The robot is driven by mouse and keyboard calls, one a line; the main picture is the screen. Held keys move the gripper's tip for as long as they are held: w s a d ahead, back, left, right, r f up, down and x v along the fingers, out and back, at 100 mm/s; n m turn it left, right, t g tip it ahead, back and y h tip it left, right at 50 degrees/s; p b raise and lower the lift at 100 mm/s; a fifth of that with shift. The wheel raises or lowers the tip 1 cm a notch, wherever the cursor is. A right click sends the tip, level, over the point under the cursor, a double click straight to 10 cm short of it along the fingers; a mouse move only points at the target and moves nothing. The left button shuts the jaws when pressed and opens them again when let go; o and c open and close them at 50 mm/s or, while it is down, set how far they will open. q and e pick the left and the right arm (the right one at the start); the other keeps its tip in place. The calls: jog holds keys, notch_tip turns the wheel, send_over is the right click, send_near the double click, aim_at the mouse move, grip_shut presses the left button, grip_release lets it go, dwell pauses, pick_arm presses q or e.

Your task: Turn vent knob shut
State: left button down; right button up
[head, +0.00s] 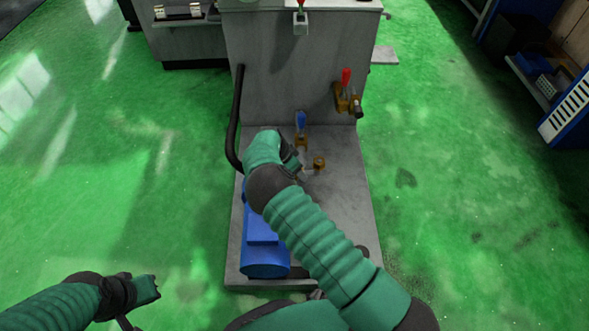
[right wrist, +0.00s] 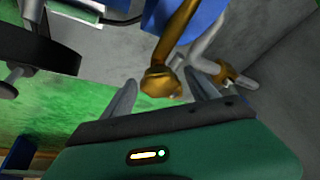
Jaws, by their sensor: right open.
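A brass knob-like end (right wrist: 160,82) of a brass fitting shows in the right wrist view, between the two grey fingers of my right gripper (right wrist: 161,77). The fingers are apart, one to each side of it; I cannot tell whether they touch it. In the head view my right gripper (head: 294,161) is over the machine's base, partly hidden by my own wrist, beside a small brass fitting (head: 319,162). Which fitting is the vent knob is not clear. My left gripper (head: 147,289) is over the green floor at lower left, away from the machine; its fingers are unclear.
A blue-handled valve (head: 300,121) stands just behind my right gripper. A red-handled brass valve (head: 346,80) is on the right of the grey machine body (head: 290,65). A blue motor (head: 263,255) and a black hose (head: 235,125) lie left.

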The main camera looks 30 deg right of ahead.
jog(key=p+v, duration=0.7)
jog(key=v, duration=0.9)
jog(key=shift+a+r, duration=0.15)
jog(key=shift+r, duration=0.05)
jog(key=s+a+r+n+t+y, duration=0.1)
jog(key=s+r+n, duration=0.35)
jog(key=s, duration=0.45)
jog(key=s+a+r+n+y, duration=0.25)
jog(key=s+n, duration=0.25)
jog(key=s, duration=0.3)
jog(key=s+a+r+n+t+y, duration=0.1)
jog(key=s+r+n, duration=0.35)
jog(key=s, duration=0.45)
notch_tip(320, 180, up, 32)
jog(key=n+p, duration=0.1)
jog(key=p, duration=3.2)
jog(key=shift+s+r+n, duration=0.2)
jog(key=shift+s+n, duration=0.1)
jog(key=shift+s, duration=0.05)
